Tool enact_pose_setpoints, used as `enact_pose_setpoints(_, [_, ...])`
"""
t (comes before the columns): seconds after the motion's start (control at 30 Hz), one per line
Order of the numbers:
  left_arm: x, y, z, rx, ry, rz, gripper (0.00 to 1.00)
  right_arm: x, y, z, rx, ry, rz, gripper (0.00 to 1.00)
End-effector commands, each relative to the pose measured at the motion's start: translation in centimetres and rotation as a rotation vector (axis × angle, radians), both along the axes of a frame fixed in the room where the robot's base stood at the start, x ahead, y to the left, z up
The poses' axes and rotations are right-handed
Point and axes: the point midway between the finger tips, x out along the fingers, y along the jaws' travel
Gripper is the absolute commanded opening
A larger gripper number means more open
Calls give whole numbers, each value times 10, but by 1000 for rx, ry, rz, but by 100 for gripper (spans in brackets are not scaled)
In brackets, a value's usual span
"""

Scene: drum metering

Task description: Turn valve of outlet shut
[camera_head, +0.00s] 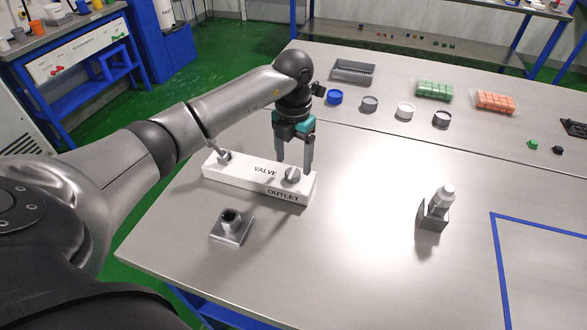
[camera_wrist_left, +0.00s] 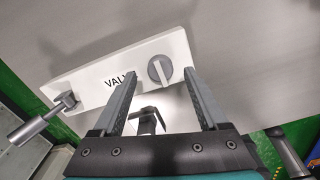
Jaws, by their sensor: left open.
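The white block (camera_head: 243,177) lies on the metal table, lettered VALVE and OUTLET. A round grey knob (camera_head: 292,175) with a raised bar sits on its top near the right end. It also shows in the left wrist view (camera_wrist_left: 160,69), with the bar running roughly along the fingers. A metal lever handle (camera_head: 222,155) is at the block's other end; it shows at left in the wrist view (camera_wrist_left: 38,122). My left gripper (camera_head: 294,165) points down just over the knob. Its fingers (camera_wrist_left: 160,74) are apart, one to each side of the knob; contact is not visible. My right gripper is out of view.
A square metal socket piece (camera_head: 231,229) lies in front of the block. A metal fitting in a stand (camera_head: 434,212) is at right, near a blue taped outline (camera_head: 497,250). Round cups (camera_head: 370,104), a grey tray (camera_head: 353,72) and green (camera_head: 435,91) and orange (camera_head: 496,102) packs stand behind.

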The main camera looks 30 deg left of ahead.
Motion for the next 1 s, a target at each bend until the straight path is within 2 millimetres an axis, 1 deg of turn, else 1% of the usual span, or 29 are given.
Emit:
enact_pose_setpoints(0.03, [-1,0,-10,-1,3,0,76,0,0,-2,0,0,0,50])
enact_pose_setpoints(0.2, [0,0,-27,-1,1,0,76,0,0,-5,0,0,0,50])
enact_pose_setpoints(0.33, [0,0,-31,-1,-1,-1,76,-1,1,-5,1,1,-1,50])
enact_pose_setpoints(0.57, [0,0,-31,-1,-1,-1,76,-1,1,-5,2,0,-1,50])
enact_pose_setpoints(0.67, [0,0,-31,-1,-1,-1,66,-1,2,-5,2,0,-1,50])
enact_pose_setpoints(1.0, [0,0,-31,-1,-1,0,28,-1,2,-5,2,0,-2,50])
